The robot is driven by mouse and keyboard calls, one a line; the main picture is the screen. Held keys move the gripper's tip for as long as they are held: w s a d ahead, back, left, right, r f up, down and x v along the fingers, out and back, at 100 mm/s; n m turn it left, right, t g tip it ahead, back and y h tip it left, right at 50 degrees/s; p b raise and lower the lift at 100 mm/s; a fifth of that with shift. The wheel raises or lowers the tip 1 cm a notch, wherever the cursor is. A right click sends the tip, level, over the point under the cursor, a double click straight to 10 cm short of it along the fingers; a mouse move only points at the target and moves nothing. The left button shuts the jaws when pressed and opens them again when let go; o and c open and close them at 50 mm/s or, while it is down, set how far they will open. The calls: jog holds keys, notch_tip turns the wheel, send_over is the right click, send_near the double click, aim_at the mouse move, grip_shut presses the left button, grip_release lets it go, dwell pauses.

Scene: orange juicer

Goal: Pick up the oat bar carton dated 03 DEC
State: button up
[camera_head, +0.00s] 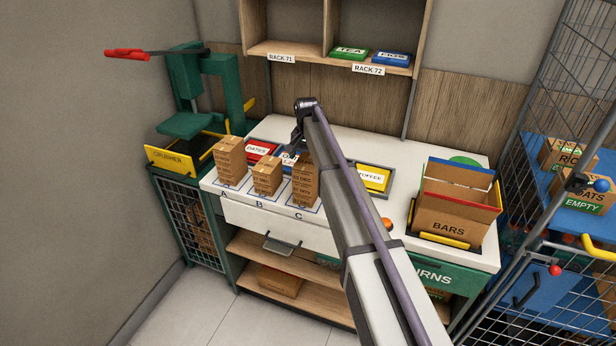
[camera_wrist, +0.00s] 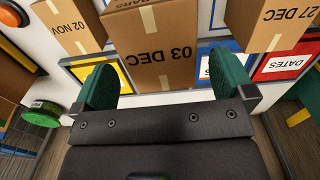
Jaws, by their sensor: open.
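Three brown cartons stand in a row on the white worktop. The carton dated 03 DEC (camera_wrist: 152,45) is upside down in the picture, at the upper middle of the wrist view, with "BARS" partly cut off at the edge. By the order of the row, it matches the short middle carton (camera_head: 267,177) on mark B in the head view. My gripper (camera_wrist: 168,88) is open, its green fingers on either side of the 03 DEC carton in the picture, with nothing held. In the head view my gripper (camera_head: 298,138) is behind the row, partly hidden by the C carton and my arm.
The 02 NOV carton (camera_wrist: 70,25) and 27 DEC carton (camera_wrist: 280,22) flank it. Behind are the red DATES tray (camera_head: 262,150) and yellow TOFFEE tray (camera_head: 374,178). A BARS box (camera_head: 455,205) stands right, the green crusher (camera_head: 190,100) left. A shelf rack (camera_head: 340,60) hangs above.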

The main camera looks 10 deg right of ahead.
aim_at(307, 162)
notch_tip(307, 162, down, 6)
jog(key=b, duration=0.5)
jog(key=shift+r, duration=0.5)
jog(key=shift+c, duration=0.5)
jog(key=c, duration=0.8)
notch_tip(307, 162, up, 10)
jog(key=p, duration=1)
jog(key=shift+r, duration=0.2)
jog(key=shift+d+f, duration=0.1)
